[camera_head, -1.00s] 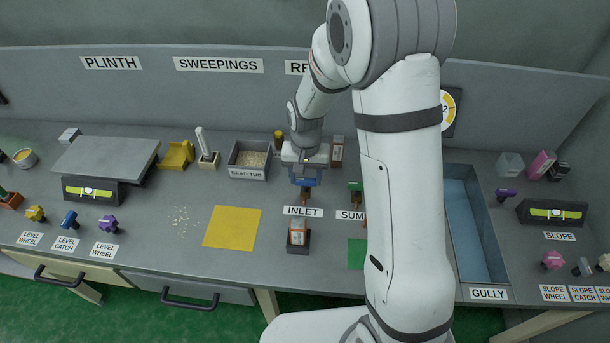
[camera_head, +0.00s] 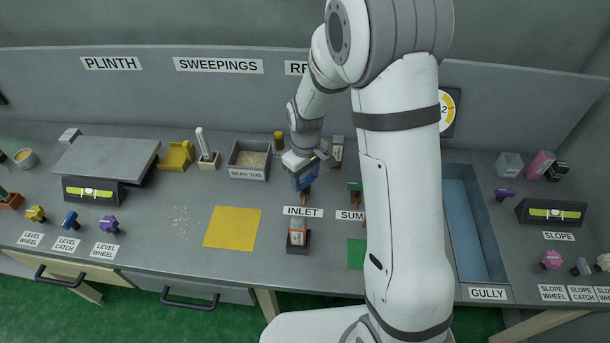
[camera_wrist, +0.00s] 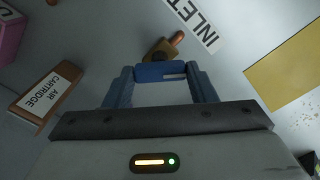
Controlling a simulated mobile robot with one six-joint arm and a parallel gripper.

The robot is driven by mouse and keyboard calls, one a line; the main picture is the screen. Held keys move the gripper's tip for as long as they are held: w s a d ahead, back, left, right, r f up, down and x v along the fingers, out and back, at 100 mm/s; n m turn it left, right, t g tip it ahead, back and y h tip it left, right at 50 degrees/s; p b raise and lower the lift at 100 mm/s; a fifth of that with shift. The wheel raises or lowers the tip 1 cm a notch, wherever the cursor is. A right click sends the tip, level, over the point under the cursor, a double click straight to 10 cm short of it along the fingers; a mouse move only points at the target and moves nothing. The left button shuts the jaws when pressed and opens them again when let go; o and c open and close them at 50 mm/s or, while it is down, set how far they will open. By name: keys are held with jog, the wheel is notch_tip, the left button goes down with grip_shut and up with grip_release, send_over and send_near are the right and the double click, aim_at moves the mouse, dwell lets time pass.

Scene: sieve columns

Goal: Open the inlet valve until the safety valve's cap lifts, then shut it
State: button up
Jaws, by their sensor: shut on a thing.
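The inlet valve (camera_wrist: 165,50) is a small brass body with an orange-brown spout, behind the INLET label (camera_head: 303,211). My gripper (camera_head: 304,182) is over it, pointing down. In the wrist view, the blue fingers (camera_wrist: 160,88) sit at either end of a blue bar (camera_wrist: 150,71), which looks like the valve's handle, and are shut on it. The grip hides part of the valve body. I cannot make out the safety valve or its cap; my arm covers the middle right of the bench.
A green-handled valve (camera_head: 355,187) stands just right, by the partly hidden SUMP label. An air cartridge (camera_wrist: 45,92) stands close behind my gripper. A small orange-and-white item sits in a dark holder (camera_head: 297,248) in front. A yellow mat (camera_head: 232,228) lies left; a dial (camera_head: 449,110) is partly hidden.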

aim_at(305, 180)
jog(key=n, duration=0.3)
jog(key=shift+n, duration=2.2)
jog(key=o, duration=1)
notch_tip(305, 180, up, 8)
jog(key=shift+f+p, duration=0.1)
jog(key=shift+p, duration=0.55)
